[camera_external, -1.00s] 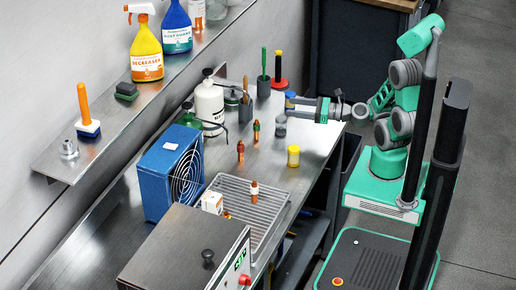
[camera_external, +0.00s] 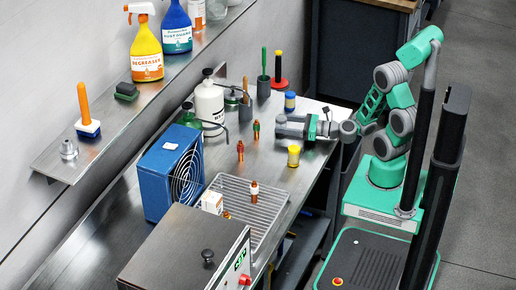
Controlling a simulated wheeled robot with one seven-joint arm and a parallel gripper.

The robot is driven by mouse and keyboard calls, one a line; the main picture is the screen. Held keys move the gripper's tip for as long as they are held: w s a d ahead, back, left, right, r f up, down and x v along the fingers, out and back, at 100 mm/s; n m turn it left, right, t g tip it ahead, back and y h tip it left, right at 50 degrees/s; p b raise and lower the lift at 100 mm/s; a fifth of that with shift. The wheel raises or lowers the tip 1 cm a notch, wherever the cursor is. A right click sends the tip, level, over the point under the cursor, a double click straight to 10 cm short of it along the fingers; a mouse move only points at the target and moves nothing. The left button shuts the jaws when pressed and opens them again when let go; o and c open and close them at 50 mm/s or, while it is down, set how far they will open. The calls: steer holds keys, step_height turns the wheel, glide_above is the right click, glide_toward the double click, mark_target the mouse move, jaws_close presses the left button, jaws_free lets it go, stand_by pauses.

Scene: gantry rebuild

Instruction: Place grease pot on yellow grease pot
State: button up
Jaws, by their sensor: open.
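The yellow pot (camera_external: 293,156) stands upright on the steel bench near its right edge. A blue pot with a yellowish band (camera_external: 290,102) stands further back, clear of my gripper. My gripper (camera_external: 279,126) is low over the bench, between these two pots, with its fingers pointing left. It is open. A small grey pot stood at this spot earlier; now the fingers cover it, and I cannot tell whether they touch it. Nothing is seen on top of the yellow pot.
A white bottle (camera_external: 210,103), a blue fan box (camera_external: 173,172) and a red-based stand (camera_external: 278,82) are nearby.

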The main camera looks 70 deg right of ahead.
steer(key=x, duration=0.4)
steer(key=shift+w+p, duration=0.1)
steer(key=shift+p, duration=0.2)
steer(key=shift+c, duration=0.3)
jaws_close()
